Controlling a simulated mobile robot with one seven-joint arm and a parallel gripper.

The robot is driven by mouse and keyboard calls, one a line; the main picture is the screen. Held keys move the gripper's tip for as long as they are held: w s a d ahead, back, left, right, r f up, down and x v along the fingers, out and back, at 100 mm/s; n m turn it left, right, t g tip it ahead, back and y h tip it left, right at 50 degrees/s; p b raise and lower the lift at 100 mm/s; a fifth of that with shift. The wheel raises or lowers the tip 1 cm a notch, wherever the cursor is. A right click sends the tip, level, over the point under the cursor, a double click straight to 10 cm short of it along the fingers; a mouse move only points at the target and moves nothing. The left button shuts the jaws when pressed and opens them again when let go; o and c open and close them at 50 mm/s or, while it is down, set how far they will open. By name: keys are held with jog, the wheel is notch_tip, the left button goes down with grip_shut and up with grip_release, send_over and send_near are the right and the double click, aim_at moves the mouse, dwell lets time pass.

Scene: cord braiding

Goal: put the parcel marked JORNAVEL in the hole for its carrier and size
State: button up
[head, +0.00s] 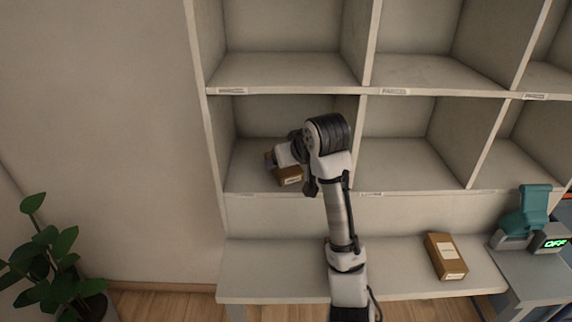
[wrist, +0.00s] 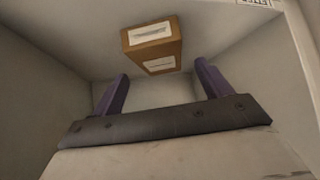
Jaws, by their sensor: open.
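A brown parcel (head: 290,178) with a pale label sits in the lower left hole of the shelf (head: 244,172). In the wrist view the parcel (wrist: 152,48) lies just beyond my fingertips, with two white labels facing the camera; their print is too small to read. My gripper (wrist: 162,72) is open, its two purple fingers apart with nothing between them. In the head view my arm reaches into that hole and partly hides the gripper and the parcel. A second brown parcel (head: 446,260) with pale labels lies on the bench; I cannot read its name either.
The other holes in view look empty. A plant (head: 50,265) stands lower left.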

jog(key=v, duration=0.7)
jog(key=shift+s+r+p, duration=0.2)
jog(key=shift+r+p, duration=0.05)
jog(key=shift+p, duration=0.05)
